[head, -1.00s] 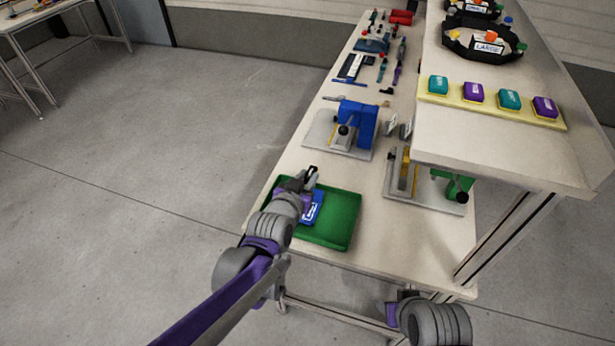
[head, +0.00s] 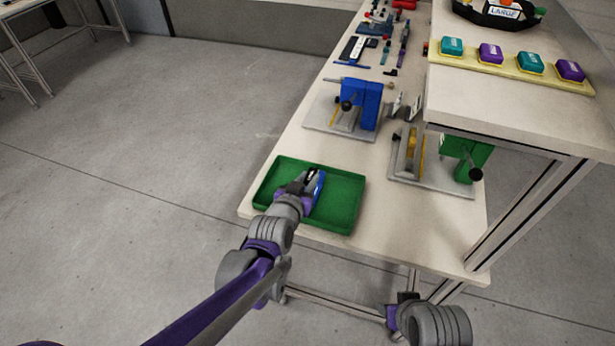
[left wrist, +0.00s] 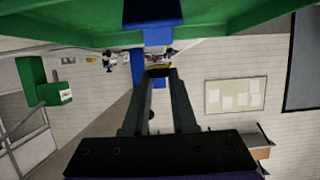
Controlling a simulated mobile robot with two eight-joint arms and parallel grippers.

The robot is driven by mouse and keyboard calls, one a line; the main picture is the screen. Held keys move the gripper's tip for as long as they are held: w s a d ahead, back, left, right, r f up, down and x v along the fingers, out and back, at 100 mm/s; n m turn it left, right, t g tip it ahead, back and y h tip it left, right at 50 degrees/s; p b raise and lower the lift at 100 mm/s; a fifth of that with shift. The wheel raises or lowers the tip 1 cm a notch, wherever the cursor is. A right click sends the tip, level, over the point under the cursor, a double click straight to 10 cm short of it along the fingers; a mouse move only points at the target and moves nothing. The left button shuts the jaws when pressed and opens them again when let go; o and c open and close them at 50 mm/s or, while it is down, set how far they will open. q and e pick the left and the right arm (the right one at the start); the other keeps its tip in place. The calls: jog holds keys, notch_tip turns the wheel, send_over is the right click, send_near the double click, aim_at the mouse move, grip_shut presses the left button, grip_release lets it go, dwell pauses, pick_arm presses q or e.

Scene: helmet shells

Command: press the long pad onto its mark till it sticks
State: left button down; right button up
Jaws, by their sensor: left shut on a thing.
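My left gripper (head: 311,177) is low over the green tray (head: 338,218), shut on a blue piece (head: 319,188) that stands tilted at its fingertips. I cannot tell for certain whether this piece is the long pad. In the left wrist view the dark fingers (left wrist: 158,72) converge close together, with blue (left wrist: 152,12) beyond them against the green tray (left wrist: 60,25). No mark for the pad can be made out. Part of my right arm shows at the bottom of the head view; its fingers cannot be made out.
A blue clamp fixture (head: 355,105) and a green clamp fixture (head: 465,158) stand behind the tray on the bench. The raised shelf (head: 500,105) at right bears a yellow strip (head: 510,70) with teal and purple blocks and a black helmet ring (head: 497,12). Small tools lie farther back.

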pick_arm(q)
jog(key=shift+f+b, duration=1.95)
jog(key=shift+f, duration=0.9)
jog(key=shift+f, duration=0.1)
jog(key=c, duration=0.6)
grip_release()
jog(key=shift+c, duration=0.2)
jog(key=s+a+r+n+g+y+p, duration=0.1)
jog(key=s+a+r+g+p, duration=0.1)
jog(key=s, duration=0.7)
jog(key=s+a+r+n+g+y+p, duration=0.1)
jog(key=s+a+r+g+y+p, duration=0.1)
jog(key=s+a+p, duration=0.5)
jog(key=s+a+r+n+g+y+p, duration=0.1)
jog(key=s+a+r+g+p, duration=0.3)
jog(key=s+a, duration=0.4)
jog(key=s+r, duration=0.1)
jog(key=s, duration=0.1)
jog(key=shift+s+n+p, duration=0.3)
jog(key=shift+s+p, duration=0.1)
